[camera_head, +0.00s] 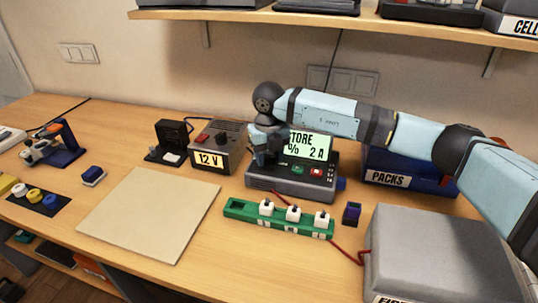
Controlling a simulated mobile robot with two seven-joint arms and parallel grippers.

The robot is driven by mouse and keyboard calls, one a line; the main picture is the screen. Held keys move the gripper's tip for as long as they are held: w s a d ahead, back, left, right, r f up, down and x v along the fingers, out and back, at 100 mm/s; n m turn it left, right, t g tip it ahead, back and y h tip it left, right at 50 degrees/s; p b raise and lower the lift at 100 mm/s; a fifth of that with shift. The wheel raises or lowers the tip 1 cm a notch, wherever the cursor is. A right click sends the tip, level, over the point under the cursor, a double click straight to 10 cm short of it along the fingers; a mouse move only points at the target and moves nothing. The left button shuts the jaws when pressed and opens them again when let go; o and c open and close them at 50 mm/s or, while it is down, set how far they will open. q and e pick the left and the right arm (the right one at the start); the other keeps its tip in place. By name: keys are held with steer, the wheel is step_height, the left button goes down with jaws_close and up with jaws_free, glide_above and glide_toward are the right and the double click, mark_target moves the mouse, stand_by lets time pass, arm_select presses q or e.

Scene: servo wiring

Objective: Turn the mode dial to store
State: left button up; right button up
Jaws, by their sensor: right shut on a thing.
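A grey charger (290,186) stands at the back middle of the bench. Its lit display (308,147) shows "TORE" on the top line, with the first letter hidden by my gripper, and "% 2 A" below. A green button (298,170) and a red button (316,172) are on its front. My right gripper (262,160) reaches down over the charger's left side and is shut on the mode dial, which the fingers and wrist hide. My left gripper is out of view.
A 12 V supply (221,140) stands just left of the charger. A green strip with white plugs (280,219) lies in front. A blue PACKS bin (410,184) and a grey box (420,248) are at right. A pale mat (150,215) is clear.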

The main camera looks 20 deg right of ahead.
mark_target(269, 157)
steer(key=shift+w+r, duration=0.1)
steer(key=shift+r, duration=0.05)
steer(key=o, duration=0.9)
step_height(269, 157, up, 14)
steer(key=shift+f, duration=0.2)
stand_by(0.4)
